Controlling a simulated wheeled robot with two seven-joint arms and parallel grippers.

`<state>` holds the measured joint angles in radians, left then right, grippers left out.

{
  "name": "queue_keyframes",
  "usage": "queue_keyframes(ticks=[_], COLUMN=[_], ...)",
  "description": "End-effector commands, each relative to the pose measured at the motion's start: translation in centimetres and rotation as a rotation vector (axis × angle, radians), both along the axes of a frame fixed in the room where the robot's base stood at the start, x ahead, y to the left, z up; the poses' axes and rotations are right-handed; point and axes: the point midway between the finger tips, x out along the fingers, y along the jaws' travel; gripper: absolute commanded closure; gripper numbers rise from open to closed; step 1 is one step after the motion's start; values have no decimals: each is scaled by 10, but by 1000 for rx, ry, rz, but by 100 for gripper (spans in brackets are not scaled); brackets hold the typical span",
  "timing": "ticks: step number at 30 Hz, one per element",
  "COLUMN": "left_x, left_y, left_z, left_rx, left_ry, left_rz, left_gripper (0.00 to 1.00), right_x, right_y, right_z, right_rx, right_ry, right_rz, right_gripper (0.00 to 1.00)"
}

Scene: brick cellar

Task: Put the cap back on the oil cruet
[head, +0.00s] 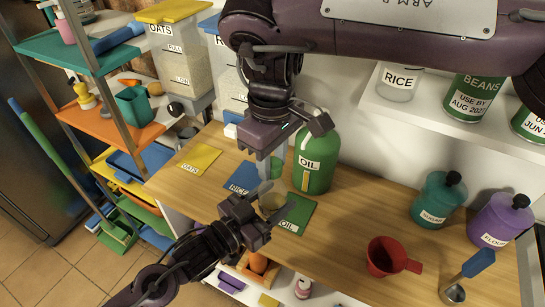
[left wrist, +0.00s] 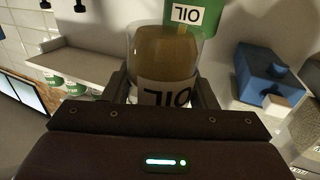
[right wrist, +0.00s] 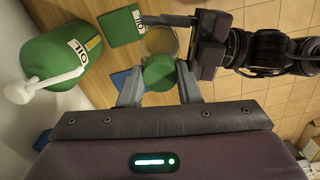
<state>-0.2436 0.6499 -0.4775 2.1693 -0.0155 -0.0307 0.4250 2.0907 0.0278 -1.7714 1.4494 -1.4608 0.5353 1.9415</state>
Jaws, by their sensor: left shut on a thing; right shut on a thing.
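The oil cruet (head: 272,203) is a clear glass vessel of amber oil. My left gripper (head: 250,208) is shut on it, beside the green OIL mat (head: 298,213). The left wrist view shows its glass and OIL label (left wrist: 166,92) between the fingers. My right gripper (head: 272,158) comes down from above, shut on the green cap (head: 277,168). In the right wrist view the cap (right wrist: 159,73) is between the fingertips and partly overlaps the cruet's round outline (right wrist: 160,41). The cap is above the cruet; I cannot tell whether they touch.
A large green OIL jug (head: 315,160) stands close behind the right gripper. Blue RICE (head: 243,177) and yellow OATS (head: 198,158) mats lie left. A red measuring cup (head: 384,258), teal jar (head: 437,200) and purple jar (head: 500,222) stand right. The wooden counter between is clear.

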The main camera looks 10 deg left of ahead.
Motion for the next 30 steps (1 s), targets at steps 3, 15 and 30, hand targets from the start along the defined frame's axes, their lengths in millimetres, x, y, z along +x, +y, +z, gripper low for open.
queue_keyframes(ticks=[3,15,30], left_x=[0,-1,-1], left_y=[0,-1,-1], left_z=[0,0,0], left_rx=[1,1,1], left_ry=[1,1,1], left_rz=[-1,-3,-3], left_gripper=[100,100,100], right_x=[0,1,1], right_y=[1,1,0], right_z=[0,0,0], right_rx=[3,4,4], right_ry=[-1,-4,-4], right_rz=[-268,-878,-893], right_gripper=[90,90,48])
